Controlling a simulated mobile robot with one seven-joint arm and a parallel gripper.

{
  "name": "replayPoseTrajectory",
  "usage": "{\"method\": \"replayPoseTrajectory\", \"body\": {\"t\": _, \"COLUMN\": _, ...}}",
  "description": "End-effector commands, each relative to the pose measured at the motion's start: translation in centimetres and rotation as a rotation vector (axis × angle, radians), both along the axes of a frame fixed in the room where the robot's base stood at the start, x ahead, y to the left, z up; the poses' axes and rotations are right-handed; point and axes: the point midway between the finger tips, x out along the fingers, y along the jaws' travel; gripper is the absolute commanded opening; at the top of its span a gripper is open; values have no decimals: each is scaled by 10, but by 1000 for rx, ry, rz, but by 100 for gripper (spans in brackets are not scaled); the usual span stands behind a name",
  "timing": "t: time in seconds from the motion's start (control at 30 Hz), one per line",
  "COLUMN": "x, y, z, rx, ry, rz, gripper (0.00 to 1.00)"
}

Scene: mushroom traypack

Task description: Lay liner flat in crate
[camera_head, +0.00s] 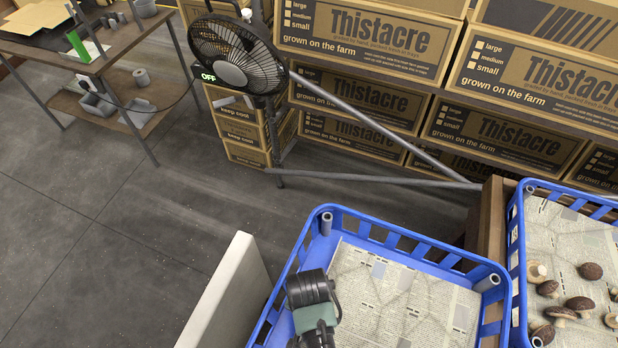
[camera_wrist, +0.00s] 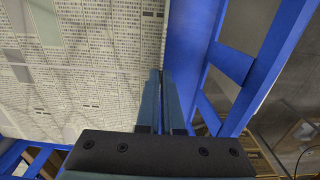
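The liner (camera_head: 405,300) is a printed newspaper sheet lying in the blue crate (camera_head: 400,229). It spreads over most of the visible floor, with faint creases and a bare blue strip along the left side. In the wrist view the liner (camera_wrist: 85,60) ends in a straight edge beside the blue crate wall (camera_wrist: 185,40). My gripper (camera_wrist: 160,75) reaches down at that edge, its fingers nearly together with the edge between the tips. In the head view my wrist covers the liner's left edge and hides the fingertips. The crate's near end is out of frame.
A second blue crate (camera_head: 515,255) at right holds a newspaper liner with several brown mushrooms (camera_head: 580,305). A pale upright panel (camera_head: 232,290) stands left of the crate. Behind are a black fan (camera_head: 238,58) and stacked Thistacre boxes (camera_head: 360,40). The floor at left is clear.

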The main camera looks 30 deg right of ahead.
Motion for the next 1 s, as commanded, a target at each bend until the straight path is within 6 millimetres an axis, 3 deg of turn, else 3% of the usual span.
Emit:
{"method": "replayPoseTrajectory", "body": {"t": 0.13, "x": 0, "y": 0, "z": 0, "rx": 0, "ry": 0, "rz": 0, "gripper": 0}}
{"method": "replayPoseTrajectory", "body": {"t": 0.33, "x": 0, "y": 0, "z": 0, "rx": 0, "ry": 0, "rz": 0, "gripper": 38}}
{"method": "replayPoseTrajectory", "body": {"t": 0.73, "x": 1, "y": 0, "z": 6, "rx": -1, "ry": -2, "rz": 0, "gripper": 39}}
{"method": "replayPoseTrajectory", "body": {"t": 0.87, "x": 1, "y": 0, "z": 25, "rx": -1, "ry": -4, "rz": 0, "gripper": 39}}
{"method": "replayPoseTrajectory", "body": {"t": 1.0, "x": 1, "y": 0, "z": 57, "rx": -2, "ry": -6, "rz": 0, "gripper": 39}}
